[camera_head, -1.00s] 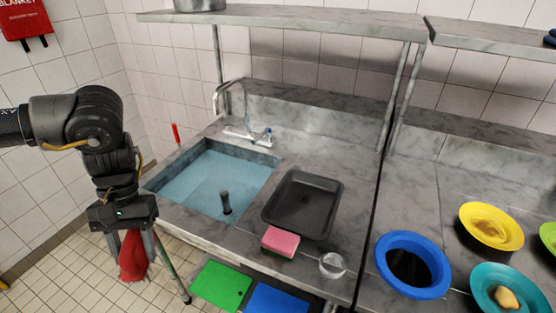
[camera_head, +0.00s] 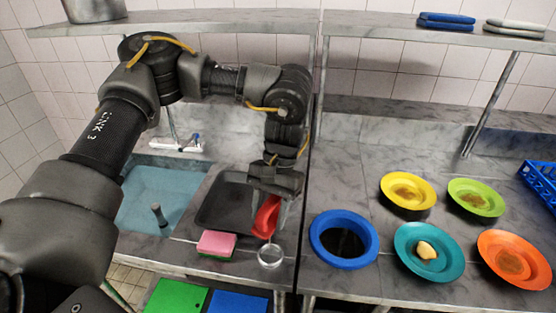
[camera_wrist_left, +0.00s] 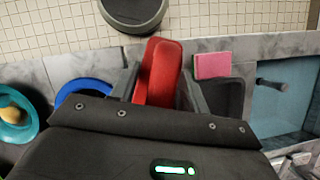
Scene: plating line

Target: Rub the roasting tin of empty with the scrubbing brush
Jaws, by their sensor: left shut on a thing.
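The black roasting tin (camera_head: 212,209) lies on the steel counter right of the sink; my left arm and gripper cover part of its right side. I see nothing in its visible part. My left gripper (camera_head: 268,214) is at the tin's right side, shut on a red block-like thing, which I take for the scrubbing brush (camera_head: 265,219). The brush also shows between the fingers in the left wrist view (camera_wrist_left: 158,72). Its bristles are not visible, and I cannot tell whether it touches the tin. My right gripper is not in view.
A pink and green sponge (camera_head: 216,242) and a clear glass (camera_head: 271,256) stand at the counter's front edge. The sink (camera_head: 150,200) holds blue water. A blue-rimmed bin opening (camera_head: 344,239) and several coloured plates, including a yellow one (camera_head: 408,188), are to the right.

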